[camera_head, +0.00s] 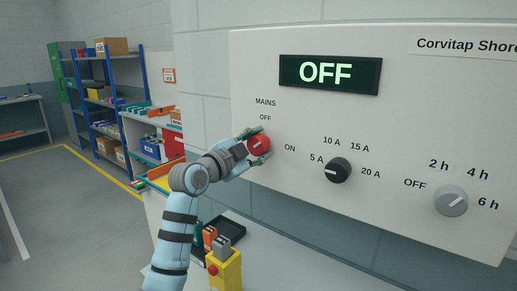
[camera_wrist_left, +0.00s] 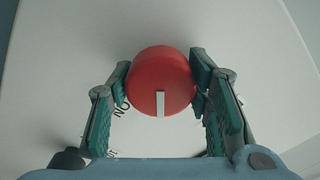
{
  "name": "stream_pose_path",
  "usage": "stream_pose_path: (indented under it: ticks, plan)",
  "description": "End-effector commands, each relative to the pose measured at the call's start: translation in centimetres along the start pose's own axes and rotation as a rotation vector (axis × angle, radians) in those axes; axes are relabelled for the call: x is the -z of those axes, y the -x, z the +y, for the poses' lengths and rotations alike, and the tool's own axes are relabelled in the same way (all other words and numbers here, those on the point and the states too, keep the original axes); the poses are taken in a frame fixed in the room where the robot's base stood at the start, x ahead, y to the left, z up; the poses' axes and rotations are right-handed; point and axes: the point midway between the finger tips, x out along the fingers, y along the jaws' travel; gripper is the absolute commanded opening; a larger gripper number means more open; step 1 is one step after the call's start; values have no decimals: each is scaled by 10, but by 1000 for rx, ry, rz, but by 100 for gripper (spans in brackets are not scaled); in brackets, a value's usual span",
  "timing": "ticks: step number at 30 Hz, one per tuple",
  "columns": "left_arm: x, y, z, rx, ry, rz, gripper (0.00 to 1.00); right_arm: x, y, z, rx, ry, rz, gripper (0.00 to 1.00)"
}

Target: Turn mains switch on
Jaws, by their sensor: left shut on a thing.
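The red mains switch (camera_head: 259,145) is a round knob on the white panel (camera_head: 400,120), with MAINS and OFF printed above it and ON at its right. Its pale pointer line slants in the head view. My left gripper (camera_head: 255,146) is around the knob with a finger on either side. In the left wrist view the red knob (camera_wrist_left: 161,82) sits between the two teal finger pads of the gripper (camera_wrist_left: 162,85), and they touch its sides. The display (camera_head: 330,74) reads OFF in green. My right gripper is in neither view.
A black knob (camera_head: 337,170) with ampere marks and a grey knob (camera_head: 451,201) with hour marks sit to the right on the panel. Below stand a yellow box with a red button (camera_head: 225,270) and a black tray (camera_head: 232,228). Shelves (camera_head: 108,95) stand at the back left.

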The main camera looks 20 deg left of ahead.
Motion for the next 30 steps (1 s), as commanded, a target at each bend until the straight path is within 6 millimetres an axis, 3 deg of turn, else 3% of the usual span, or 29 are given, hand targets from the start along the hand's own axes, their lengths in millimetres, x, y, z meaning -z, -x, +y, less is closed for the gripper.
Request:
stream_pose_path:
  ticks: [18,30]
  plan:
    - [-1,0,1,0,-543,0,17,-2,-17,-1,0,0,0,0]
    - [0,0,1,-2,-710,0,17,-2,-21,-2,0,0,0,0]
